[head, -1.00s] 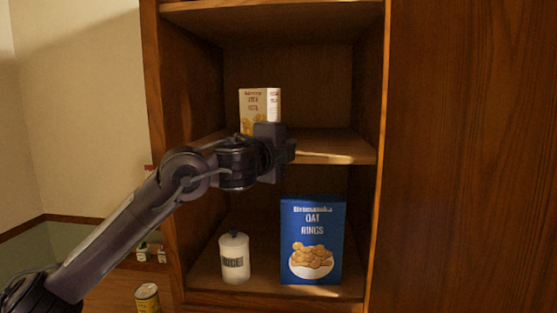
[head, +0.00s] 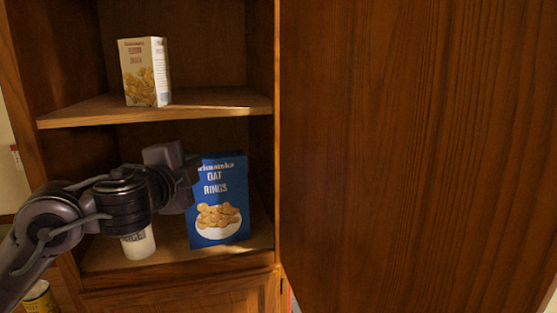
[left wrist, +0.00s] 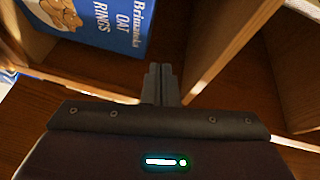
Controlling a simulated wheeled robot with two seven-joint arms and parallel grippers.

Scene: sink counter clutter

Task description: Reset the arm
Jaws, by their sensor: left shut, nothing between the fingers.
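My left gripper (head: 185,185) is at the lower left in the head view, in front of the lower cabinet shelf, and partly covers the left edge of the blue oat rings box. In the left wrist view its two fingers (left wrist: 160,84) are together, with nothing between them. My right gripper is in neither view.
The blue oat rings box (head: 222,205) and a partly hidden white canister (head: 138,244) stand on the lower shelf. A cream box (head: 146,72) stands on the upper shelf (head: 200,107). A wooden door or panel (head: 420,150) fills the right. A can (head: 40,298) is at lower left.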

